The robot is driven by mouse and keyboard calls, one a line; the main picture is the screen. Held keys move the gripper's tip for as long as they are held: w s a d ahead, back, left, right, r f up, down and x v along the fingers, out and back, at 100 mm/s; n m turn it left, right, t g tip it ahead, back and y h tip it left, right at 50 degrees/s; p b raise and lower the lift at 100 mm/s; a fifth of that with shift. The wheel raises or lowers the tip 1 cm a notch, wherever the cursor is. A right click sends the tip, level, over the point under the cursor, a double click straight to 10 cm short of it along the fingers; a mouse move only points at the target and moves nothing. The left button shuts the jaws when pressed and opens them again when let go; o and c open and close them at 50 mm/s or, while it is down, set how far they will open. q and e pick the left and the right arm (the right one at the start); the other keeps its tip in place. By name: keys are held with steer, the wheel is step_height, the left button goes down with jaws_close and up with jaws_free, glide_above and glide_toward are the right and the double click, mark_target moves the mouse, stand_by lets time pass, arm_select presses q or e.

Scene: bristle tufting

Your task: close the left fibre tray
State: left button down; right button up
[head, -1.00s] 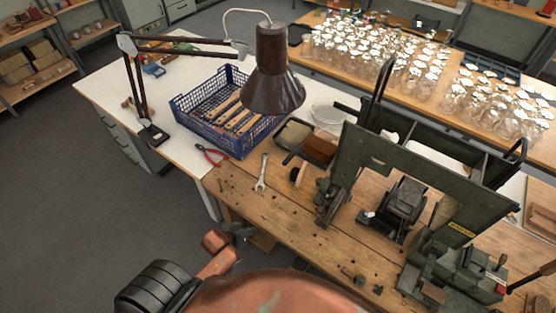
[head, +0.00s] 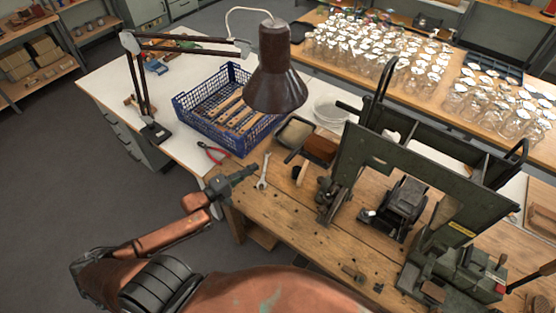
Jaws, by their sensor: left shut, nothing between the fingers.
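My left gripper (head: 246,173) is shut and empty. It is at the left edge of the wooden bench, its fingers pointing right, just left of the spanner. A dark tray with pale contents (head: 295,132) sits beyond it to the upper right, left of the green machine (head: 383,151). A brown block or brown-filled tray (head: 321,147) is beside it on the right. Which of these is the left fibre tray, and how far out it stands, I cannot tell. My gripper is apart from both. My right gripper is not in view.
A spanner (head: 263,171) and red-handled pliers (head: 213,153) lie near my gripper. A blue crate (head: 228,140) of wooden handles stands behind, under a brown lamp (head: 276,83). The floor left of the bench is clear. Many glass jars (head: 385,58) fill the back table.

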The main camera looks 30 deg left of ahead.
arm_select(q)
steer(key=w+d+p, duration=0.2)
steer(key=w+d, duration=0.5)
steer(key=w, duration=0.2)
steer(key=shift+w+r+p, duration=0.15)
steer(key=shift+r+p, duration=0.15)
steer(key=shift+p, duration=0.05)
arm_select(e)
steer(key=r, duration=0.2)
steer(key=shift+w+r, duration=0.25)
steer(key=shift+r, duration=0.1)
